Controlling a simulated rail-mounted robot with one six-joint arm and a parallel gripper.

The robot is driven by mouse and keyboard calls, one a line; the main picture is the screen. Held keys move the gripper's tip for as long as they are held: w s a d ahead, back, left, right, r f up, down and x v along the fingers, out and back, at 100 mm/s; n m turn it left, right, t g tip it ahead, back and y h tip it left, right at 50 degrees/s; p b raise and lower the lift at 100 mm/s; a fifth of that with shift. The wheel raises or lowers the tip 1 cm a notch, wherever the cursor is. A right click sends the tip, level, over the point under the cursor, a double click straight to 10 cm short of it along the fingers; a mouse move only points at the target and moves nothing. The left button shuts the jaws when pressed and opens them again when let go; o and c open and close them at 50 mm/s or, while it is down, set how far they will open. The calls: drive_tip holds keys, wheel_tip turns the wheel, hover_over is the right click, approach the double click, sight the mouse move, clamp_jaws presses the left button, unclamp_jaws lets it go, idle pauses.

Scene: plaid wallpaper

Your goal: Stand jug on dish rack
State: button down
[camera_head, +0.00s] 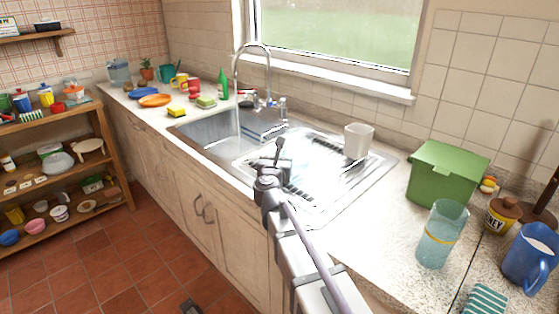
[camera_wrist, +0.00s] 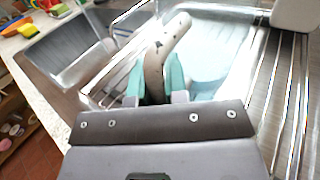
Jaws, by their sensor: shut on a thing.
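My gripper (camera_head: 275,165) is over the near side of the sink's draining area in the head view. In the wrist view its teal fingers (camera_wrist: 155,82) are shut on a pale, curved, dark-specked handle (camera_wrist: 168,45) that rises away from them. A pale blue surface (camera_wrist: 215,60) lies beyond the handle; I cannot tell whether it is the jug's body. The dish rack (camera_head: 302,194), pale with dark slots, appears on the draining area, partly behind my arm and washed out by glare. Contact between the held thing and the rack cannot be made out.
A pale cup (camera_head: 358,140) stands at the back of the draining area. The sink basin (camera_head: 210,128) and tap (camera_head: 238,70) are to the left. A green box (camera_head: 447,175), a glass with a yellow band (camera_head: 441,235) and a blue jug (camera_head: 530,260) stand on the right counter.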

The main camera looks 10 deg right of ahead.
drive_tip(key=c, duration=1.1)
unclamp_jaws()
drive_tip(key=shift+f, duration=0.1)
drive_tip(key=shift+c, duration=0.2)
drive_tip(key=shift+r+p, duration=0.25)
drive_tip(key=shift+p, duration=0.05)
drive_tip(key=v, duration=1.2)
drive_tip(key=shift+f, duration=0.15)
